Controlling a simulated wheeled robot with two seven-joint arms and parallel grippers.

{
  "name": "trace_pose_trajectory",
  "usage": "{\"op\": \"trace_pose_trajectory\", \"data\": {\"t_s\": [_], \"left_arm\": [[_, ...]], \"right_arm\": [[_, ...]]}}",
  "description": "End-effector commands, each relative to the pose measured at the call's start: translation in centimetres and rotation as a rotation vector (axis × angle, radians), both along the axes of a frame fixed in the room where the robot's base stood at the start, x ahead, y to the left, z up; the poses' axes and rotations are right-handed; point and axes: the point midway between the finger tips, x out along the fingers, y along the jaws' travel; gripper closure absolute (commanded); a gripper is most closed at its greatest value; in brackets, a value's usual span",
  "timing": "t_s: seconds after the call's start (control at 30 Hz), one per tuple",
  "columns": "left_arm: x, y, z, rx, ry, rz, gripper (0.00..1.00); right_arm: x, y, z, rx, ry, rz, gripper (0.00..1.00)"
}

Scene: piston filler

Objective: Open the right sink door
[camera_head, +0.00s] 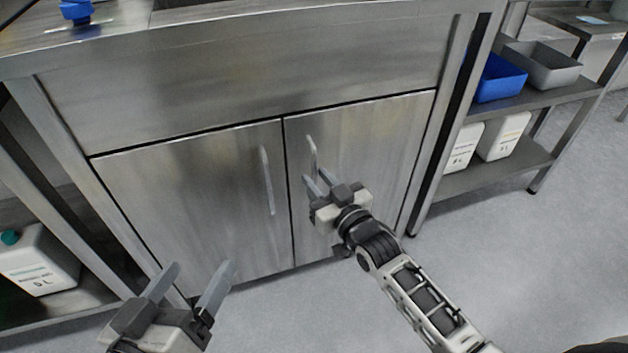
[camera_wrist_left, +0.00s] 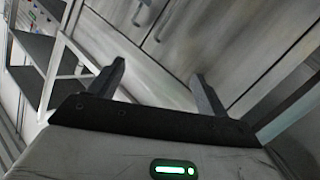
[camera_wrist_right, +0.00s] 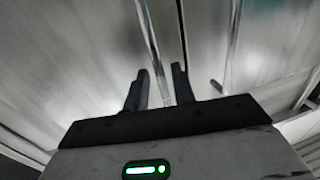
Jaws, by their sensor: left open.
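The right sink door (camera_head: 375,140) is a flat steel panel and looks closed, level with the left door (camera_head: 190,200). Its upright bar handle (camera_head: 312,152) is near its left edge. My right gripper (camera_head: 317,181) is at the lower end of this handle, fingers partly apart. In the right wrist view a bright bar (camera_wrist_right: 151,40) runs down towards the space between the fingers (camera_wrist_right: 161,80); I cannot tell if they touch it. My left gripper (camera_head: 197,275) is open and empty, low in front of the left door. Its fingers also show in the left wrist view (camera_wrist_left: 160,85).
The left door has its own bar handle (camera_head: 267,180). A shelf unit to the right carries a blue bin (camera_head: 500,80), a grey bin (camera_head: 540,65) and white canisters (camera_head: 503,137). A white canister (camera_head: 38,262) stands at the left. The floor (camera_head: 520,250) at right is clear.

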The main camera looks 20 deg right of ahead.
Motion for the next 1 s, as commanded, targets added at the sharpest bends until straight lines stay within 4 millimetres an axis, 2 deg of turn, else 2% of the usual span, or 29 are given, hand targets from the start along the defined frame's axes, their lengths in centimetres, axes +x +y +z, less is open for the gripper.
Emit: {"op": "trace_pose_trajectory", "data": {"t_s": [0.2, 0.5, 0.53, 0.6, 0.87, 1.0], "left_arm": [[0.0, -0.2, -0.1, -0.036, 0.002, -0.003, 0.23], [0.1, -0.2, 0.5, -0.047, -0.012, -0.001, 0.23], [0.1, -0.2, 0.6, -0.048, -0.013, -0.002, 0.23], [0.1, -0.2, 0.6, -0.047, -0.014, -0.002, 0.23], [0.2, -0.2, 0.7, -0.044, -0.015, -0.001, 0.23], [0.2, -0.1, 1.1, -0.027, -0.019, 0.002, 0.23]], "right_arm": [[1.8, 0.4, -0.1, 0.0, 0.001, 0.001, 0.74], [2.0, 0.5, 0.0, 0.0, 0.001, 0.001, 0.74], [2.0, 0.5, 0.0, 0.0, 0.001, 0.001, 0.8], [2.0, 0.5, 0.0, 0.0, 0.001, 0.0, 0.99], [1.8, 0.3, 0.0, -0.002, 0.001, 0.003, 1.0], [0.8, -0.7, 0.1, -0.005, 0.003, 0.015, 1.0]]}}
